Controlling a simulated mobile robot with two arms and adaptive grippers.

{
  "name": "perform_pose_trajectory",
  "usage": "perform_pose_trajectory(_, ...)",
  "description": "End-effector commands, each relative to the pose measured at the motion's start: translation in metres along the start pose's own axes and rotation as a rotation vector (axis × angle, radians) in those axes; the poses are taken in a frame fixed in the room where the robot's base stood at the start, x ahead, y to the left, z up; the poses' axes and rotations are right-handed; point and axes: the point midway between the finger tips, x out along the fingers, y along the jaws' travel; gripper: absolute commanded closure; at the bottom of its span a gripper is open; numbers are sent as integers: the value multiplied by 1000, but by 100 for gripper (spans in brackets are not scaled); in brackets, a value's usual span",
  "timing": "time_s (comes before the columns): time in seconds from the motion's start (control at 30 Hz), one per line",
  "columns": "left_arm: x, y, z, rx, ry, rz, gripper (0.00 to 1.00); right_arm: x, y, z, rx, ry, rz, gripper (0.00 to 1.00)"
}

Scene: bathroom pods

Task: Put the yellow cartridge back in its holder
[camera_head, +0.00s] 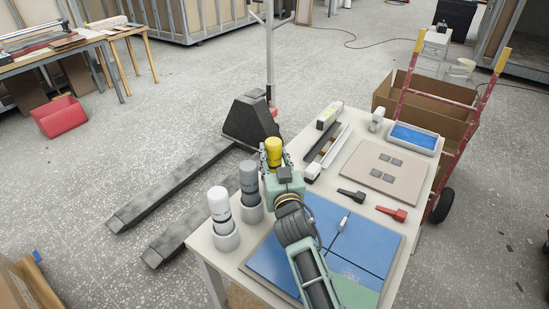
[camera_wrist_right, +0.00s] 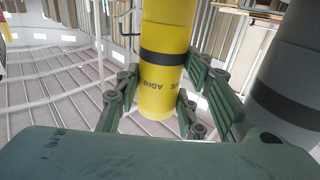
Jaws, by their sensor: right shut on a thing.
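The yellow cartridge (camera_head: 273,147) with a dark band stands roughly upright at the table's far left edge. My right gripper (camera_head: 273,161) is shut on it. The wrist view shows the yellow cartridge (camera_wrist_right: 165,65) between the green fingers of my right gripper (camera_wrist_right: 160,103). A grey cartridge (camera_head: 248,177) stands in a round holder (camera_head: 251,208) just left of the gripper. A white cartridge (camera_head: 219,203) stands in another round holder (camera_head: 226,237) nearer the front. I cannot see a holder under the yellow cartridge; my gripper and arm cover that area. My left gripper is not in view.
The grey cartridge is close beside my fingers in the wrist view (camera_wrist_right: 290,85). A blue and green board (camera_head: 350,250) lies under my forearm. A long dark tray (camera_head: 328,152), a beige board (camera_head: 385,172) and black and red tools (camera_head: 392,213) lie farther right.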

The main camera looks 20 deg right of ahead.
Motion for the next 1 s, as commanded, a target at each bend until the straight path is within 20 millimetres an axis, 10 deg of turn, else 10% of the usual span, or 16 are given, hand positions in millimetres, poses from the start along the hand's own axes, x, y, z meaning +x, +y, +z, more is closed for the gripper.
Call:
perform_pose_trajectory(0.33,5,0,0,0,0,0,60,0,0,4,0,4,-1,100)
perform_pose_trajectory(0.37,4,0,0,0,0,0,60,0,0,3,0,4,-1,61)
perform_pose_trajectory(1.0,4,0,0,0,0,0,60,0,0,6,0,-2,0,29)
